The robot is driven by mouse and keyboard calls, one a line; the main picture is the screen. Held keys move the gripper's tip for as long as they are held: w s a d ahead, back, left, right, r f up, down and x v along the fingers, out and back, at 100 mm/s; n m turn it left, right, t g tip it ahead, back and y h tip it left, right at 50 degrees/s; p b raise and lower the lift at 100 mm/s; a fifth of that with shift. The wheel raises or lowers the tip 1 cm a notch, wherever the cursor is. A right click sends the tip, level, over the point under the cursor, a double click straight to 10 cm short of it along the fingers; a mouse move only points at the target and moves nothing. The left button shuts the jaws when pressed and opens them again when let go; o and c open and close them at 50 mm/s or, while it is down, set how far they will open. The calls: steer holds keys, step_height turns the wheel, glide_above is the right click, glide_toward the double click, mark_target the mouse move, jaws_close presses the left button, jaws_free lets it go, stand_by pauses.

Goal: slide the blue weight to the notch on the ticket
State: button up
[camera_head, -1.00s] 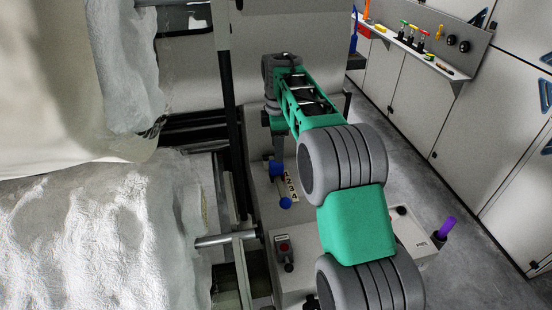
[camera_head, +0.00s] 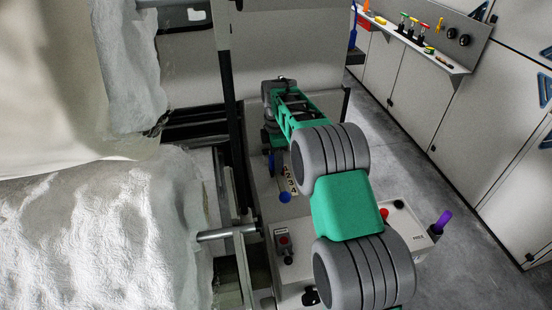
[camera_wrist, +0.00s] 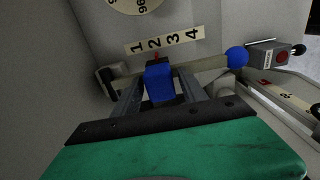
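A blue weight (camera_wrist: 159,83) sits on a pale horizontal bar (camera_wrist: 208,64) in the wrist view, below a number strip (camera_wrist: 164,40) marked 1 to 4. A small red pointer (camera_wrist: 157,57) shows above the weight, close to the 2. A blue ball (camera_wrist: 237,57) caps the bar's right end. My gripper (camera_wrist: 159,88) has one finger on each side of the weight, with narrow gaps seemingly showing. In the head view the weight (camera_head: 271,160) is partly hidden by my gripper. I cannot make out the ticket's notch.
A round dial (camera_wrist: 137,4) is cut off at the wrist view's top. A grey box with a red button (camera_head: 284,241) stands near the bar. White fibre (camera_head: 95,235) fills the left. A shelf with coloured tools (camera_head: 425,42) and open floor lie right.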

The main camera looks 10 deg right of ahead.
jaws_close()
stand_by(0.3)
stand_by(0.8)
